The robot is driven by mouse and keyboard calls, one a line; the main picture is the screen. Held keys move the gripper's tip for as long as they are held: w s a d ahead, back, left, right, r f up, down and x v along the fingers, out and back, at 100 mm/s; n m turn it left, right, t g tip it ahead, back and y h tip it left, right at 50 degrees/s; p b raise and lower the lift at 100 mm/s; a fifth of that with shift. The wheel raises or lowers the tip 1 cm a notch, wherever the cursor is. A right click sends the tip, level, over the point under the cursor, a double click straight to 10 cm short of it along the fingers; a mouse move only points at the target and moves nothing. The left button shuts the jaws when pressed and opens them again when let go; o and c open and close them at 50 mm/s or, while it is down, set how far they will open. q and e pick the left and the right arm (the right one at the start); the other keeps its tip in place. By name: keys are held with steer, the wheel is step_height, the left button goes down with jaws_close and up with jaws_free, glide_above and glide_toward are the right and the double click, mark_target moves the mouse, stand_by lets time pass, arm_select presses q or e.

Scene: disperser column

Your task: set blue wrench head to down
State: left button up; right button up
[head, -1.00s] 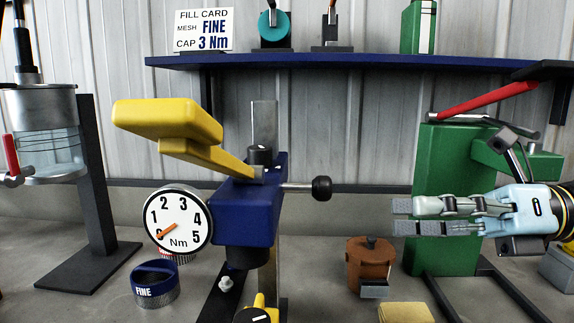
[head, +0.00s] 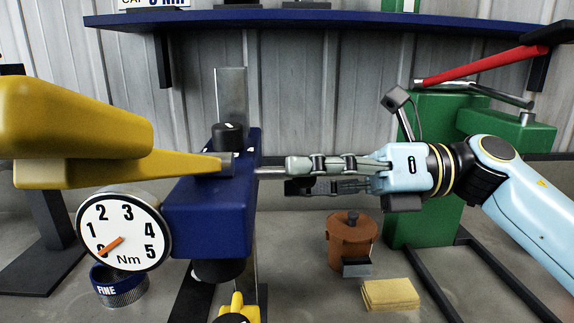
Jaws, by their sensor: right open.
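The blue head (head: 208,212) sits on an upright metal post, with a round white dial (head: 124,230) on its left and a thick yellow handle (head: 75,140) reaching left from its top. A short metal rod (head: 270,173) sticks out from its right side. My right gripper (head: 292,176) comes in from the right, pointing left, open, with its fingertips at the rod's outer end. The dial's orange needle points low, near the bottom left. My left gripper is not in view.
A brown lidded pot (head: 350,245) and a yellow sponge-like block (head: 391,294) are on the bench below my right gripper. A blue cup marked FINE (head: 120,290) is below the dial. A green press (head: 425,215) with a red handle stands behind my right arm.

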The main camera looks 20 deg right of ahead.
mark_target(258, 185)
steer(key=shift+x, duration=1.15)
steer(key=shift+c, duration=0.4)
jaws_close()
